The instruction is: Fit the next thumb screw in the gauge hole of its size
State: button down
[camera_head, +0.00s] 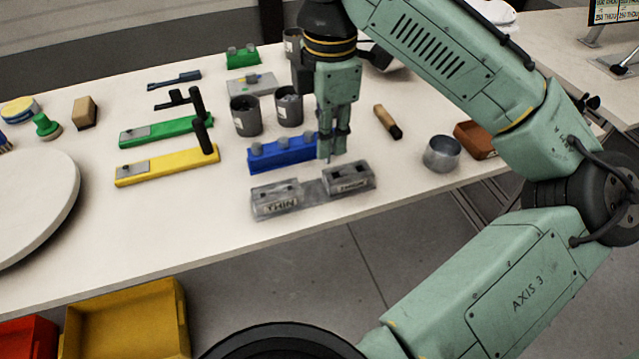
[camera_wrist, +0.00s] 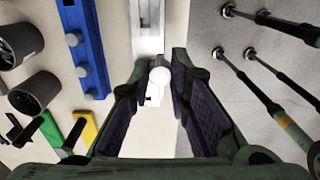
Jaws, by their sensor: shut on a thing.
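My gripper (camera_head: 334,156) points down over the gauge, just behind its right-hand block. In the wrist view its fingertips (camera_wrist: 162,68) are shut on a pale thumb screw (camera_wrist: 158,76), whose rounded head shows between them. The screw's lower end is hard to make out in the head view. The grey gauge (camera_head: 313,190) has two raised blocks with dark holes on top; the left one reads THIN, and the right label is too small to read surely. I cannot tell whether the screw touches the gauge. A blue rack (camera_head: 284,162) behind it holds grey thumb screws.
Two dark cups (camera_head: 245,118) stand behind the blue rack. Yellow (camera_head: 170,169) and green (camera_head: 165,133) bars with black handles lie to the left. A metal cup (camera_head: 441,154) and a brown tray (camera_head: 474,139) stand to the right. The table's front edge runs close before the gauge.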

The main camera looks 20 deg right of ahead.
jog(key=w+a+f, duration=0.1)
jog(key=a+f, duration=0.3)
jog(key=a, duration=0.7)
jog(key=shift+w+a+p, duration=0.15)
jog(key=shift+w+p, duration=0.15)
jog(key=shift+w, duration=0.1)
dwell(0.3)
jog(key=shift+f, duration=0.25)
jog(key=shift+f, duration=0.45)
jog(key=shift+f+b, duration=0.4)
jog(key=shift+f, duration=0.35)
dwell(1.2)
jog(key=shift+r, duration=0.15)
notch_tip(320, 180, up, 2)
jog(key=p, duration=0.3)
jog(key=shift+r, duration=0.25)
jog(key=shift+f, duration=0.25)
dwell(0.6)
